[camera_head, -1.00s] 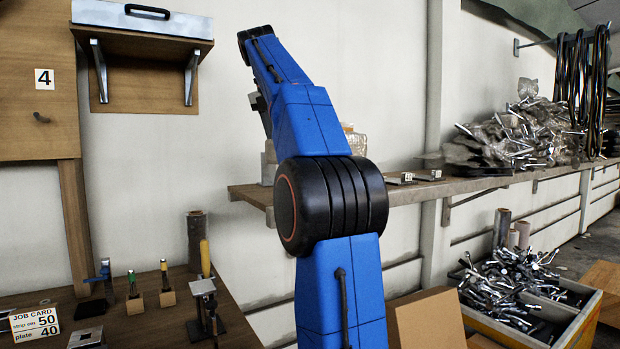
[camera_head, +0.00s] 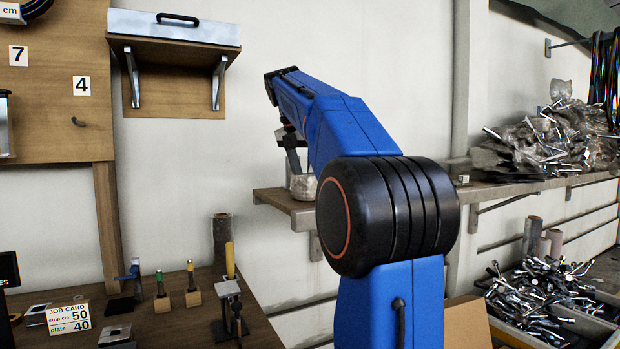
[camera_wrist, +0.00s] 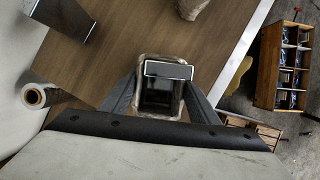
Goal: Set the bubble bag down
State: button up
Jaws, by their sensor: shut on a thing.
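The bubble bag (camera_head: 303,187) is a pale, translucent bundle hanging at the end of my arm in the head view. My gripper (camera_head: 292,158) is partly hidden by the blue arm there. In the wrist view my gripper (camera_wrist: 160,98) has its two grey fingers closed on either side of the bag (camera_wrist: 160,113). A shiny metal piece and a dark hollow show within its clear rim. The bag is by the left end of the wooden wall shelf (camera_head: 300,210); I cannot tell whether it touches it.
A wooden surface (camera_wrist: 130,50) spreads below the bag. A pale bundle (camera_wrist: 192,8) lies at its far edge. A compartment crate (camera_wrist: 283,65) is at the right, a roll (camera_wrist: 34,96) at the left. Wrapped metal parts (camera_head: 555,140) crowd the right shelf; a workbench (camera_head: 170,325) is at lower left.

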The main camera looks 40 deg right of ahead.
jog(key=o, duration=1.1)
jog(key=v, duration=1.2)
jog(key=shift+s, duration=0.1)
